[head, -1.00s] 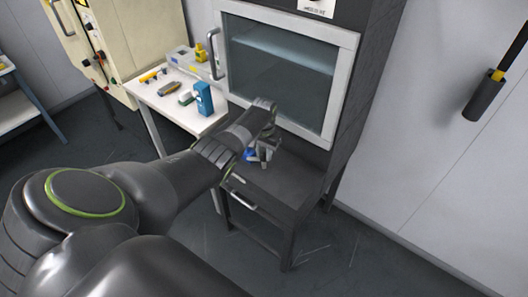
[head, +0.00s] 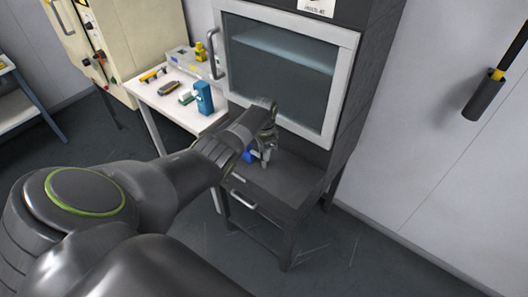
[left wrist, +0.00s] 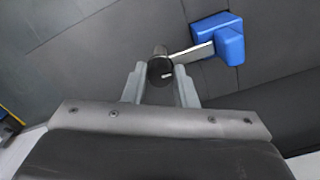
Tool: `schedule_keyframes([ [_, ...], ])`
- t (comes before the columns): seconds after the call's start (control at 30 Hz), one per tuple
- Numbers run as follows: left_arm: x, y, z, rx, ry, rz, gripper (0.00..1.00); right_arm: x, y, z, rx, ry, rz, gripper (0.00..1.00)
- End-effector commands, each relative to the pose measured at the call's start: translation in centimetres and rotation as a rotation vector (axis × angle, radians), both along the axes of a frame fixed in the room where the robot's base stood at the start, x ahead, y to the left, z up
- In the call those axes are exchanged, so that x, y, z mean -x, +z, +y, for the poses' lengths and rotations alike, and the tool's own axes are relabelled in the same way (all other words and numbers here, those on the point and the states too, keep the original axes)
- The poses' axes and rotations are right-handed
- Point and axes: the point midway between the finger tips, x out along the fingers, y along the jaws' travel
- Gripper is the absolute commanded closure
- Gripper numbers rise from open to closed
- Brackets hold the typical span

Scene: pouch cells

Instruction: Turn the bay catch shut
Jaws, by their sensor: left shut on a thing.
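The bay catch has a dark round knob (left wrist: 160,68) and a flat pale metal tongue (left wrist: 190,52). The tongue points right and slightly up in the left wrist view, and its end meets a blue block (left wrist: 230,38); I cannot tell how deep it sits. My left gripper (left wrist: 160,76) is shut on the knob, one finger on each side. In the head view my left gripper (head: 265,158) is low at the front of the dark cabinet, with the blue block (head: 249,155) just left of it. My right gripper is not in view.
The cabinet has a pale-framed glass window (head: 282,68) above and a ledge with a drawer handle (head: 243,200) below. A white side table (head: 190,120) at left holds a blue box (head: 204,98) and small tools. The floor at right is clear.

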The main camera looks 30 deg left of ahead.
Motion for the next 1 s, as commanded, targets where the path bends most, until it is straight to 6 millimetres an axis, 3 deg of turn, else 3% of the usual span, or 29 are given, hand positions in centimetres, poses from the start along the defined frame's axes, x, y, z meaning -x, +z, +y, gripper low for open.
schedule_keyframes([
  [0.43,-0.1,0.09,-0.01,0.0,-0.011,-0.004,0.98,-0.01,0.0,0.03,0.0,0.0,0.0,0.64],
  [0.47,-0.1,0.09,-0.01,0.0,-0.011,-0.004,0.72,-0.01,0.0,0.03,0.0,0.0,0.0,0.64],
  [0.6,-0.07,0.07,0.0,0.0,-0.01,-0.002,0.54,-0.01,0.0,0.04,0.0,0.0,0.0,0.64],
  [1.0,-0.06,0.53,0.04,0.0,-0.009,-0.002,0.53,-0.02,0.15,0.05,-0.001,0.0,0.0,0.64],
])
